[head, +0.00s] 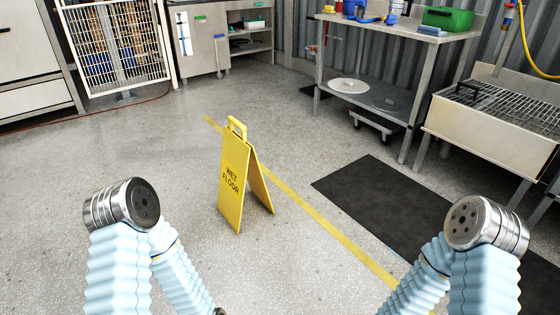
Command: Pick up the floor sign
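The yellow floor sign (234,185) stands upright and unfolded on the grey floor, ahead of me and a little left of the middle of the head view. Its front panel reads "WET FLOOR" and a handle loop tops it. My two arms, in pale blue sleeves with metal joints, come in from the lower left and lower right. Both are apart from the sign. Neither gripper's fingers can be seen; a small dark part at the bottom edge by the left arm is too cut off to tell.
A yellow floor line (318,217) runs diagonally behind the sign. A dark mat (385,205) lies to the right. A steel table (405,30) and a grated basin (490,125) stand at the right. A white barred gate (115,45) stands back left. The floor around the sign is clear.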

